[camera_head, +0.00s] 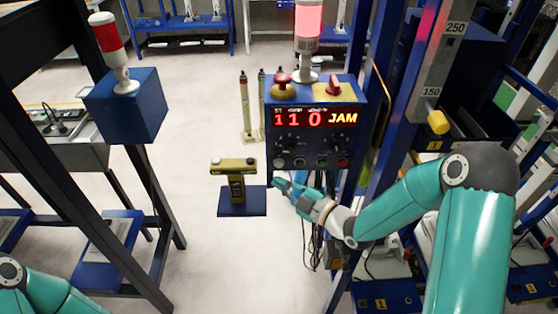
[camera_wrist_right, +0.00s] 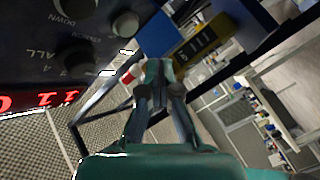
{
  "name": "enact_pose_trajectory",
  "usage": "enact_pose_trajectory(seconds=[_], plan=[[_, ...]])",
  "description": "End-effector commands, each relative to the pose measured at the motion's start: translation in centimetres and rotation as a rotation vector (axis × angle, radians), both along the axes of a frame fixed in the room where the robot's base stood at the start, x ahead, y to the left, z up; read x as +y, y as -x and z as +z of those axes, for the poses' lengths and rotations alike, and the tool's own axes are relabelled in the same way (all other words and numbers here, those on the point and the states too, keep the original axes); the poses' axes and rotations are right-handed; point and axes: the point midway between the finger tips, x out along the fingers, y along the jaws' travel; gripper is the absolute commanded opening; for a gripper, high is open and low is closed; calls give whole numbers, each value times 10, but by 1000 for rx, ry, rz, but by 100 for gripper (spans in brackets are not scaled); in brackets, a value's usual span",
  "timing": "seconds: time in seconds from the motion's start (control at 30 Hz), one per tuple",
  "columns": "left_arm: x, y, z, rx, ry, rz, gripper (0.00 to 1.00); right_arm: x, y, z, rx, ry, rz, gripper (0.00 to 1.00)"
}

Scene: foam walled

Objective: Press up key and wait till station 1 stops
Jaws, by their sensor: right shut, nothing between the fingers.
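A blue control box (camera_head: 310,125) with a dark face stands in the middle of the head view. Its red display (camera_head: 315,118) reads 110 and JAM. A row of small buttons (camera_head: 300,162) runs along its lower face; I cannot tell the up key there.
A lit red lamp (camera_head: 307,20) stands on the box, beside a red mushroom button (camera_head: 282,86) and a red switch (camera_head: 334,86). A yellow-black stand (camera_head: 236,185) is to the left. A blue box with a red-white lamp (camera_head: 125,105) is further left. Floor between is clear.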

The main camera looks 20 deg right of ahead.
Motion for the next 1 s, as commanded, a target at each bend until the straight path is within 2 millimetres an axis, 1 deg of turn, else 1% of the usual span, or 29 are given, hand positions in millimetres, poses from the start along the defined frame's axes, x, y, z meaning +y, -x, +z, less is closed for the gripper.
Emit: enact_pose_trajectory(seconds=[0.03,0.1,0.3,0.47,1.0], plan=[[0,0,1,-1,0,0,40,-2,-6,0,-1,1,-1,0],[0,0,-5,0,0,0,40,-4,-14,-2,-3,1,0,0],[0,0,-9,0,0,0,40,-7,-27,-1,-1,0,2,0],[0,0,-9,0,0,0,40,-7,-29,0,-1,0,2,0],[0,0,-8,0,0,0,40,-7,-29,0,0,0,1,0]])
